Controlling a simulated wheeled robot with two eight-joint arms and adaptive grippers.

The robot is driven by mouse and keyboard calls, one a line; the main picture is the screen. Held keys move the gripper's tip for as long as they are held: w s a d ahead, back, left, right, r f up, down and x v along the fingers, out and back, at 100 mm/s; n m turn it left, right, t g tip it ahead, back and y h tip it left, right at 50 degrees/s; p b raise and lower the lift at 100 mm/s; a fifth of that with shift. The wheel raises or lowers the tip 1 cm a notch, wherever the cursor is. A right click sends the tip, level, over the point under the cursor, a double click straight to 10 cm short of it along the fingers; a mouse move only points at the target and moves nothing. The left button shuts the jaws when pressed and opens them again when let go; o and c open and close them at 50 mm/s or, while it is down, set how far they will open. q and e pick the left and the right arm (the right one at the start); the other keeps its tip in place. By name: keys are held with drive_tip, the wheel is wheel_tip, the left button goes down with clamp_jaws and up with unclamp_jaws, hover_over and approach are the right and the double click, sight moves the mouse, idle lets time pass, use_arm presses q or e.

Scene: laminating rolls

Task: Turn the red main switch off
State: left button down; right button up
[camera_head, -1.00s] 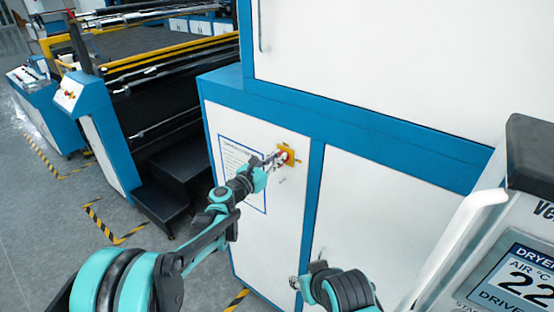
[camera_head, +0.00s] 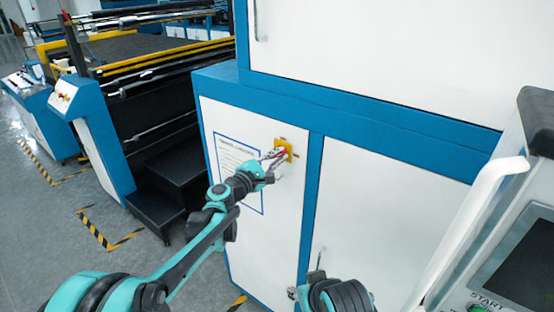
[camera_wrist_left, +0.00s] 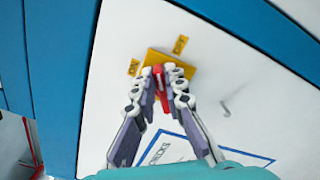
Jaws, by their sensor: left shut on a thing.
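The red switch handle (camera_wrist_left: 160,85) sits on a yellow plate (camera_wrist_left: 168,60) on a white cabinet panel. In the left wrist view an ON label (camera_wrist_left: 133,67) is left of the plate and an OFF label (camera_wrist_left: 181,44) at its upper right. My left gripper (camera_wrist_left: 161,74) is shut on the red handle, a finger on each side. In the head view the yellow plate (camera_head: 285,149) shows just beyond the left gripper (camera_head: 274,157). Part of my right arm (camera_head: 338,293) shows at the bottom; I cannot make out its fingers clearly.
A notice with a blue border (camera_head: 240,160) is on the panel beside the switch. A console with a dark screen (camera_head: 520,262) and a white grab bar (camera_head: 478,215) stands at the right. Black steps (camera_head: 165,190) and a machine stand at the left.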

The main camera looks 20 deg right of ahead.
use_arm(q)
drive_tip(key=shift+s+d+f+m+b, duration=0.15)
drive_tip(key=shift+m+b, duration=0.25)
drive_tip(key=shift+m, duration=0.8)
drive_tip(key=shift+w+a+f+m+b, duration=0.15)
drive_tip(key=shift+m+b, duration=0.25)
drive_tip(key=shift+m, duration=0.8)
drive_tip(key=shift+s+d+f+m+b, duration=0.15)
drive_tip(key=shift+f+m+b, duration=0.2)
drive_tip(key=shift+m, duration=0.85)
drive_tip(key=c, duration=1.6)
unclamp_jaws()
drive_tip(key=v, duration=1.2)
